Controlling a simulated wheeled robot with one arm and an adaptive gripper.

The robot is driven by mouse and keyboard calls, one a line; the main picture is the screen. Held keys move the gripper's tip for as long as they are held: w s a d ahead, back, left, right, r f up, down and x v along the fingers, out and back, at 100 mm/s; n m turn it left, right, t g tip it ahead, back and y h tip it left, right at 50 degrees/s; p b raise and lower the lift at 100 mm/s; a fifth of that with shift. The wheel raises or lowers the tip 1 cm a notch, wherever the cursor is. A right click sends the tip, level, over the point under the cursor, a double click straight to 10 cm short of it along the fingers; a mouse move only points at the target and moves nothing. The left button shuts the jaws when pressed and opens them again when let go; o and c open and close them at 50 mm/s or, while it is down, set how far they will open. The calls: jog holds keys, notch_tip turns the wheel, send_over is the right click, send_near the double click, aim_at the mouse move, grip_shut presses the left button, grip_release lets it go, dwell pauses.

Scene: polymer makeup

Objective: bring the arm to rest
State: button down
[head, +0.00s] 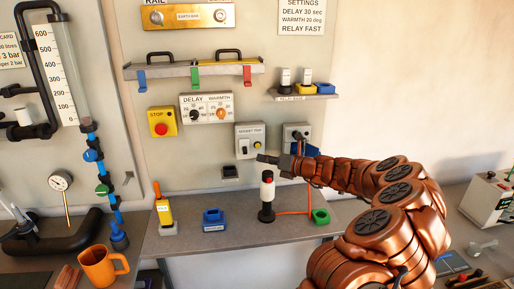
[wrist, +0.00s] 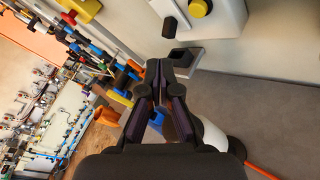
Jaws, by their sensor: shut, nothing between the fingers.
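My gripper (head: 264,159) reaches in from the right on my copper-coloured arm, in front of the wall panel and just above the white bottle-like thing with a black base (head: 267,190). In the wrist view its two dark fingers (wrist: 165,70) are close together with nothing between them. The white thing (wrist: 212,135) shows partly behind the gripper there. I cannot tell whether the gripper touches it.
The shelf holds a yellow tool (head: 164,210), a blue holder (head: 213,217) and a green holder (head: 320,216). An orange cable (head: 295,213) runs by the white thing. The panel carries a grey switch box (head: 249,140) and a dial box (head: 207,107). An orange mug (head: 98,266) stands at lower left.

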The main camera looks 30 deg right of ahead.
jog(key=s+a+r+n+g+y, duration=0.25)
jog(key=a+n, duration=0.35)
jog(key=a, duration=0.4)
jog(key=s+a+r+n+g+y, duration=0.1)
jog(key=a+r+n+g+y, duration=0.3)
jog(key=a, duration=0.6)
jog(key=s+a+f+n+g+h, duration=0.2)
jog(key=s+a+n+g, duration=0.3)
jog(key=s+a+n, duration=0.85)
jog(key=s+a+f+n+g+h, duration=0.35)
jog(key=s+n, duration=0.35)
jog(key=s, duration=0.5)
jog(key=s+d+f+n+g+h, duration=0.1)
jog(key=s+d+f+n+h, duration=0.2)
jog(key=s, duration=0.5)
jog(key=s+d+f+n+g+h, duration=0.1)
jog(key=s+d+f+n+h, duration=0.2)
jog(key=s+d+n+h, duration=0.1)
jog(key=s+d+n, duration=0.1)
jog(key=s+d, duration=0.1)
jog(key=s, duration=0.1)
jog(key=shift+s, duration=0.4)
